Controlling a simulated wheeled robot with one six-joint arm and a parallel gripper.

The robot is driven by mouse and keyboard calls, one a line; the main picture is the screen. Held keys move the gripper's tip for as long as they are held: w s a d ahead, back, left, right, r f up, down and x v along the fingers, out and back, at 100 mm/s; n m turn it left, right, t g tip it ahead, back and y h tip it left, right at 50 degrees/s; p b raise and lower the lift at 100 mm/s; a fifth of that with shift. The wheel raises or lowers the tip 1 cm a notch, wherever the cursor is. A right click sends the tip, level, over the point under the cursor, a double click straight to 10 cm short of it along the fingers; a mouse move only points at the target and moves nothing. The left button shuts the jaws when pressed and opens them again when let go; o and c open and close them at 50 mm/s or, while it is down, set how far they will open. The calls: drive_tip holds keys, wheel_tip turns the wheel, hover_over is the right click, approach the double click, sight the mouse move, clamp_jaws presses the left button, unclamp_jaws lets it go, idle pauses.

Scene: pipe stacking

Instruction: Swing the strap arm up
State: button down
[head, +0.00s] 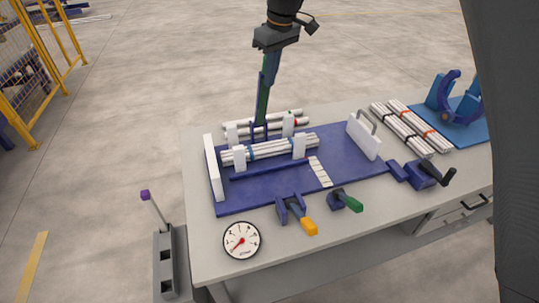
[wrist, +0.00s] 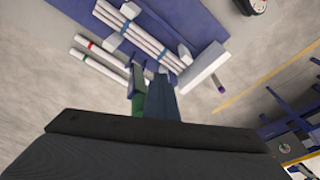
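My gripper (head: 258,137) reaches down over the pipe rack. Its long green and blue fingers end among the back white pipes (head: 290,115), behind the front pipe bundle (head: 268,149). In the wrist view the fingertips (wrist: 148,70) stand a little apart, with nothing clearly held between them. A curved blue arm (head: 449,92) stands on a blue base at the right end of the table, far from my gripper. It may be the strap arm, but I cannot tell for sure.
The blue rack board (head: 240,201) has white posts and end plates. A dial gauge (head: 241,240), a yellow-handled clamp (head: 296,211) and a green-handled clamp (head: 346,201) line the front. Banded pipes (head: 410,125) lie right. A purple-knobbed lever (head: 153,208) stands left of the table.

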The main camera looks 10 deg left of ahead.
drive_tip(key=shift+w+a+r, duration=0.5)
drive_tip(key=shift+w+a, duration=0.1)
drive_tip(key=shift+w, duration=0.55)
drive_tip(key=shift+w+a+r, duration=0.45)
drive_tip(key=shift+w+a, duration=0.15)
drive_tip(key=shift+w, duration=0.5)
drive_tip(key=shift+w+a+r, duration=0.5)
drive_tip(key=shift+w+a, duration=0.1)
drive_tip(key=shift+w, duration=0.55)
drive_tip(key=c, duration=1.4)
unclamp_jaws()
drive_tip(key=shift+o, duration=0.2)
drive_tip(key=s+d+r, duration=0.4)
drive_tip(key=s+r, duration=0.1)
drive_tip(key=s, duration=0.2)
drive_tip(key=shift+d, duration=0.1)
